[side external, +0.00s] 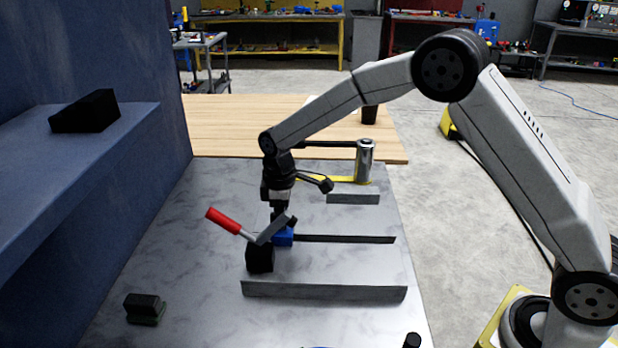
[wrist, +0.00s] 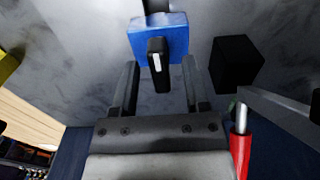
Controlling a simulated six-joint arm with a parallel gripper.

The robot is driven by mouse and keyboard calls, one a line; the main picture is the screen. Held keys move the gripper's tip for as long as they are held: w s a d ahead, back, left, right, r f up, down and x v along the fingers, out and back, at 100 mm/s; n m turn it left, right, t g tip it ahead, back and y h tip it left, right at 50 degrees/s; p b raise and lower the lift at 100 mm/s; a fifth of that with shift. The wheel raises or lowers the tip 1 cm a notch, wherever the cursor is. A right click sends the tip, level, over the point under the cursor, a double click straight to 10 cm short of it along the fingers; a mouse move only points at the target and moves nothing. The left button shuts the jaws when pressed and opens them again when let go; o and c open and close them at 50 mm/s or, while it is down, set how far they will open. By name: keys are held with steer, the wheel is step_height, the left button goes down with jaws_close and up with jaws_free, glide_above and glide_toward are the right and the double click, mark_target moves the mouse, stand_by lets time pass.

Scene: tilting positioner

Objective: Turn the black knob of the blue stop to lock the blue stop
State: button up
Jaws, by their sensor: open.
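The blue stop (side external: 284,237) sits at the left end of a thin dark rail (side external: 345,239) on the grey marbled plate. In the wrist view the blue stop (wrist: 172,34) shows its black knob (wrist: 157,62), a short bar with a white mark, lying roughly along the picture's vertical. My gripper (side external: 279,210) points down just above the stop. In the wrist view my gripper (wrist: 161,72) is open, one finger on each side of the knob, with visible gaps. Whether the fingertips reach down to the knob's height I cannot tell. In the side view the knob is hidden.
A red-handled lever (side external: 222,220) and a black block (side external: 259,258) stand close left of my gripper. A grey strip (side external: 325,291) lies in front. A metal cylinder (side external: 365,160) with a dark arm stands behind. A blue shelf (side external: 140,125) rises at left.

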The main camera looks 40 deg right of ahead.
jaws_close()
steer(key=shift+m, duration=0.4)
steer(key=m, duration=0.9)
steer(key=shift+m, duration=0.4)
steer(key=shift+r, duration=0.1)
jaws_free()
